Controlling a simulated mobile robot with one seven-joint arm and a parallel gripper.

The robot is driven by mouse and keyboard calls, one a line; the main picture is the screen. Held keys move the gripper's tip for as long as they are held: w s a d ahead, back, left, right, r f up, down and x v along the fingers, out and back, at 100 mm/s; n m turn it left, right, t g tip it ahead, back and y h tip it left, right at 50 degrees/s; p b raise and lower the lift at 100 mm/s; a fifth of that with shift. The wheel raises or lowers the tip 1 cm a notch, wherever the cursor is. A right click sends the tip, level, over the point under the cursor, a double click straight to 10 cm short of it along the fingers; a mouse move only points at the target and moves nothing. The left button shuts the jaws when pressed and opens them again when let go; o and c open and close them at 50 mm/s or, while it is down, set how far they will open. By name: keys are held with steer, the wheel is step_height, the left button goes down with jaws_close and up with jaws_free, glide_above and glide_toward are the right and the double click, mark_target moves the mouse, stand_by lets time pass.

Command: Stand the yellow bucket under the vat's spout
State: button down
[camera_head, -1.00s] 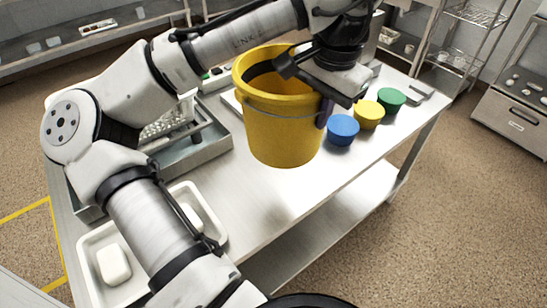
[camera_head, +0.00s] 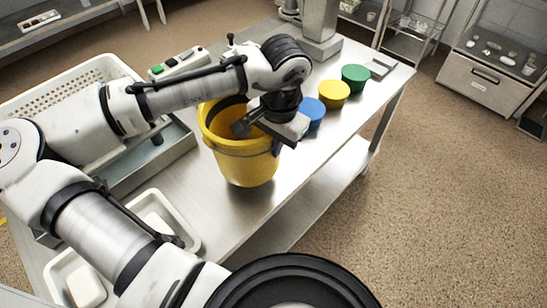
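The yellow bucket (camera_head: 248,168) is upright near the middle of the steel table, close to its front edge. My gripper (camera_head: 262,128) reaches over the bucket's right rim from above and appears shut on it; the fingertips are partly hidden by the gripper body and the rim. I cannot tell whether the bucket's base touches the table. A grey metal column on a base (camera_head: 321,38) stands at the table's back end, cut off by the top edge; it may be part of the vat's stand. No spout can be made out.
Blue (camera_head: 313,112), yellow (camera_head: 334,93) and green (camera_head: 355,77) round tubs stand in a row right of the bucket. A white perforated basket (camera_head: 75,78) and a metal tray (camera_head: 172,150) are at left. A white tray (camera_head: 188,232) holds pale blocks at front left.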

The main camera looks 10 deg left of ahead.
steer(key=shift+f, duration=3)
steer(key=c, duration=1.6)
jaws_free()
